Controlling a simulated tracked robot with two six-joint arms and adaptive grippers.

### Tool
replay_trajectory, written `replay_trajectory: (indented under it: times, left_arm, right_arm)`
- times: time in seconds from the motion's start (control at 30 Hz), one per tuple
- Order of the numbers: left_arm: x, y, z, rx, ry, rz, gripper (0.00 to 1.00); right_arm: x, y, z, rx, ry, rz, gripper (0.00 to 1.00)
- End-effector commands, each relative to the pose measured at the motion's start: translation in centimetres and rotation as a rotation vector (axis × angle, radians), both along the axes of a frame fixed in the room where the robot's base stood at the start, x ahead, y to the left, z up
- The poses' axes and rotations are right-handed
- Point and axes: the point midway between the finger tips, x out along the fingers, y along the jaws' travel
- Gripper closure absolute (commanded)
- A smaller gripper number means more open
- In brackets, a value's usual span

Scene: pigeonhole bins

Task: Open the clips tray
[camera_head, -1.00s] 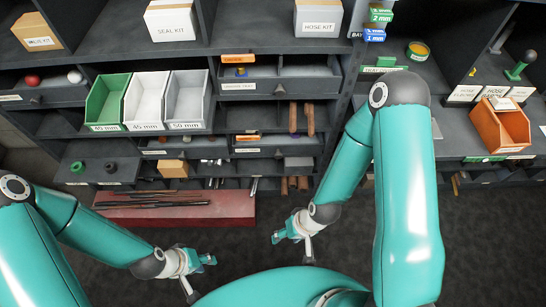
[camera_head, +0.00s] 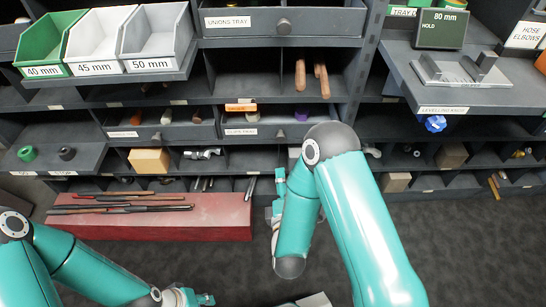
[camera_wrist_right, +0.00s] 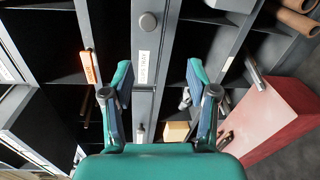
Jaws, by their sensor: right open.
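The clips tray (camera_head: 258,136) is a dark grey drawer front in the shelf unit, with a white label at its left and an orange tag above. It looks shut. In the right wrist view, turned on its side, a drawer front with a white label (camera_wrist_right: 143,67) and a round grey knob (camera_wrist_right: 148,21) lies ahead, beyond the fingers. My right gripper (camera_wrist_right: 159,95) is open and empty, its fingers spread to either side of that front, apart from the knob. It also shows small in the head view (camera_head: 278,192), below the tray. My left gripper (camera_head: 203,299) is low, partly cut off.
The unions tray (camera_head: 283,22) with its knob is above. A red bench (camera_head: 225,222) bearing dark rods stands below left. Bins (camera_head: 155,35) project at upper left. A levelling-knob shelf (camera_head: 470,98) juts out at right.

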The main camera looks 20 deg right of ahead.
Motion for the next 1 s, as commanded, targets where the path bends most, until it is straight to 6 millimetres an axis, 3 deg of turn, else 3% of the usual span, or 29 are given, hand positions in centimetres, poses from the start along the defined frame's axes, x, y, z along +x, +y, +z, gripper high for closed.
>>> replay_trajectory:
  times: [0.03, 0.1, 0.37, 1.0]
  left_arm:
    - [0.0, 0.0, -1.5, 0.000, -0.001, 0.000, 0.65]
    - [0.0, 0.0, -1.9, 0.000, -0.001, 0.000, 0.65]
    - [0.0, 0.0, -2.3, 0.000, -0.001, 0.000, 0.65]
    - [0.0, 0.0, -4.9, 0.000, -0.001, 0.000, 0.65]
  right_arm:
    - [0.0, 0.2, -0.7, -0.058, -0.023, -0.002, 0.41]
    - [-0.1, 0.2, -0.4, -0.122, -0.046, -0.007, 0.41]
    - [1.6, -0.4, 0.3, -0.173, -0.066, -0.019, 0.41]
    - [13.7, -3.8, 0.2, -0.170, -0.066, -0.016, 0.41]
